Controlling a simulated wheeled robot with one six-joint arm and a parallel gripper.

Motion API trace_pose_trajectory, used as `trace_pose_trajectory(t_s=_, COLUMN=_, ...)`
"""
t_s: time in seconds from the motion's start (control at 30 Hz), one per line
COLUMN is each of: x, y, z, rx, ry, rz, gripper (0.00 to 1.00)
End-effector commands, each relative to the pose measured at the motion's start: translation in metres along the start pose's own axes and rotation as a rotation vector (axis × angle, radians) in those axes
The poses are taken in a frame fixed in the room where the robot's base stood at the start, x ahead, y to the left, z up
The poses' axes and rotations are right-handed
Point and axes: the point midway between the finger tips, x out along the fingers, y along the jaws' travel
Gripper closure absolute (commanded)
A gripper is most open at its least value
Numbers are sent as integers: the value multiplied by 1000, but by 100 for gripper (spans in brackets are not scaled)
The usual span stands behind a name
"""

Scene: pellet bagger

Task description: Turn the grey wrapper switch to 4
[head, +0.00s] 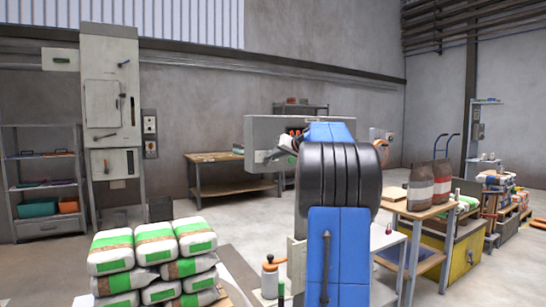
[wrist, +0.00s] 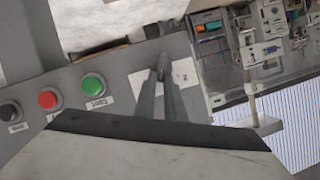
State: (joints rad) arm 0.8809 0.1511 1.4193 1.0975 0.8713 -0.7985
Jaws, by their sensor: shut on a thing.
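In the wrist view my gripper (wrist: 162,72) reaches over a grey control panel (wrist: 118,68). Its two narrow grey fingers come together at a small part in front of a white label plate (wrist: 184,75). They are shut on what appears to be the grey wrapper switch; the fingers cover most of it, so its pointer and the numbers cannot be read. In the head view the grey panel box (head: 262,128) stands behind my blue and black arm, which hides the switch and the fingertips.
On the panel, a green button (wrist: 94,86), a red button (wrist: 48,99) and a black button (wrist: 10,113) sit left of the fingers. In the head view, stacked bags (head: 112,262) stand front left and a table with bags (head: 394,195) stands right.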

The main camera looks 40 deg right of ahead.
Motion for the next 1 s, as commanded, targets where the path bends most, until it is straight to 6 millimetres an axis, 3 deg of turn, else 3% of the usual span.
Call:
trace_pose_trajectory(t_s=0.5, x=3, y=12, z=4, rx=347, ry=-3, rz=-143, gripper=100)
trace_pose_trajectory(t_s=1.0, x=3, y=13, z=5, rx=432, ry=-4, rz=-179, gripper=100)
